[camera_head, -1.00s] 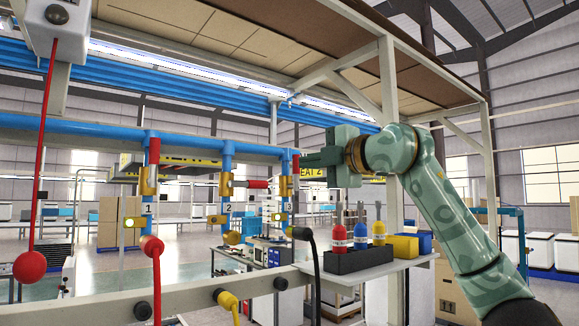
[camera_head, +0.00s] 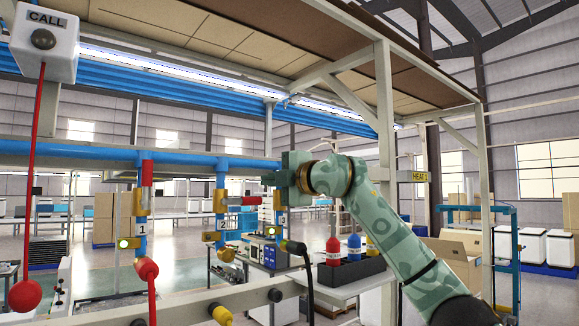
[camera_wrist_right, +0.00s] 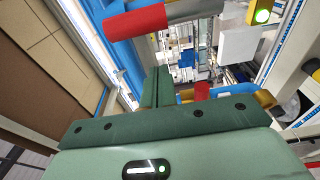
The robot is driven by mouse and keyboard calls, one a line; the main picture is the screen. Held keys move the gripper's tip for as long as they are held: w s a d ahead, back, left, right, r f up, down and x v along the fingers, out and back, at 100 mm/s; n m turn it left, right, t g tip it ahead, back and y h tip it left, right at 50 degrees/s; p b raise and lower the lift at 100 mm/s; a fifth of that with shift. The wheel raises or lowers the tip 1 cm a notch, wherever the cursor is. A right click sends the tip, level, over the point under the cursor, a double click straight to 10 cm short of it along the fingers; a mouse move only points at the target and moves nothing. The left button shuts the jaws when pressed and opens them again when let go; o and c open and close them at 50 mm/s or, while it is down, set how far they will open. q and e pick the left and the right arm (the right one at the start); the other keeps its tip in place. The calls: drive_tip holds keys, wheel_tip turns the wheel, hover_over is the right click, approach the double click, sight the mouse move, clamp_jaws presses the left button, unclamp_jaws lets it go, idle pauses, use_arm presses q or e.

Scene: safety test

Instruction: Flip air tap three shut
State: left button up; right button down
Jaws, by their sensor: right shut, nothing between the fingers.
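Air tap three is the brass fitting (camera_head: 278,200) above the label "3" on the right-hand blue drop pipe. My right gripper (camera_head: 266,179) is shut and empty, in front of the upper part of this tap and pointing left. Tap two's red handle (camera_head: 251,200) sticks out sideways. In the right wrist view, the shut fingers (camera_wrist_right: 157,86) lie between two red handles (camera_wrist_right: 135,22) (camera_wrist_right: 202,91). My left gripper is out of view.
A call box (camera_head: 44,40) hangs at upper left with a red cord and ball (camera_head: 25,294). Hose couplings (camera_head: 148,268) sit below the taps. A black rack (camera_head: 345,275) with red, blue and yellow-topped bottles stands right. A grey rail (camera_head: 190,303) crosses the front.

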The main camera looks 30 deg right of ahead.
drive_tip(key=shift+m, duration=0.4)
drive_tip(key=d, duration=0.2)
drive_tip(key=s+d, duration=0.1)
drive_tip(key=d, duration=0.1)
drive_tip(key=shift+d+r+p, duration=0.1)
drive_tip(key=shift+d+p, duration=0.15)
drive_tip(key=shift+p, duration=0.15)
